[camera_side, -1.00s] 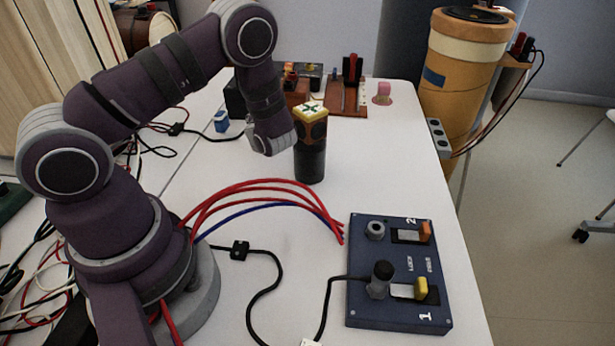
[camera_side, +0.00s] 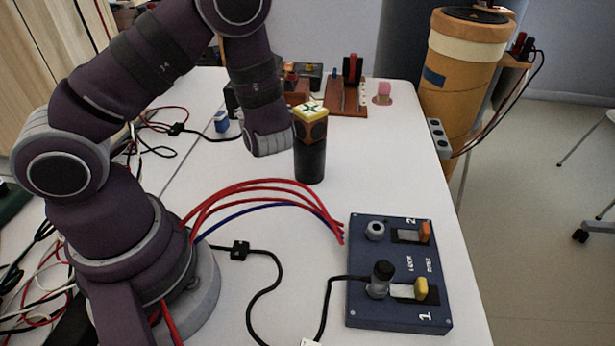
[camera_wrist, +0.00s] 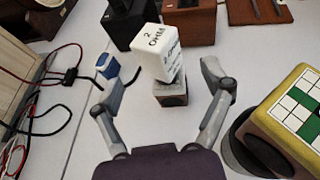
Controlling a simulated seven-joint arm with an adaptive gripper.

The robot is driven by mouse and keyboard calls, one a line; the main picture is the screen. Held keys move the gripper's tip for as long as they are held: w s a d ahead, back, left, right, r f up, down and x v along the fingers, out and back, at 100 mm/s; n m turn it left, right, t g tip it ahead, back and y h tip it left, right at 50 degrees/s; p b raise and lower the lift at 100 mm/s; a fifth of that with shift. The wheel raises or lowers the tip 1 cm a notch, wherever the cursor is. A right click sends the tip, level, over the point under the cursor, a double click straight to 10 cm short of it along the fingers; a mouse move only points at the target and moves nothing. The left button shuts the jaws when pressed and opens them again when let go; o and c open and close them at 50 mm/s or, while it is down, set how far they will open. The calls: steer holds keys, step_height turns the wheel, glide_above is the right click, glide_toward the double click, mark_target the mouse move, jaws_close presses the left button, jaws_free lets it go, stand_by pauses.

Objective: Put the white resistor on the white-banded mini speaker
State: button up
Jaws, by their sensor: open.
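The white resistor, a white block with "2 OHM" lettering (camera_wrist: 155,55), shows in the wrist view between my gripper's fingers. It looks tilted above a small grey-brown block (camera_wrist: 171,93); I cannot tell whether they touch. My gripper (camera_wrist: 163,80) is open, one finger on each side of the resistor with gaps visible. In the side view my gripper (camera_side: 268,142) is low over the table, left of a dark cylinder (camera_side: 310,160) with a yellow top, and the resistor is hidden. A large orange speaker-like cylinder with a white band (camera_side: 463,50) stands at right; I cannot identify a white-banded mini speaker for certain.
The yellow-topped cylinder also stands close right of my gripper in the wrist view (camera_wrist: 295,108). A blue item (camera_side: 222,121) and dark cables lie left. A blue switch box (camera_side: 362,312) and red wires (camera_side: 265,187) are in front. Wooden stands (camera_side: 348,100) are behind.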

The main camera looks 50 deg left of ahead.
steer(key=s+d+r+n+h, duration=0.5)
steer(key=d+n, duration=0.2)
steer(key=n, duration=0.5)
steer(key=s+d+r+n+g+h, duration=0.1)
steer(key=s+d+r+n+h, duration=0.5)
steer(key=n, duration=0.6)
steer(key=shift+s+d+g+h, duration=0.3)
steer(key=shift+d, duration=0.85)
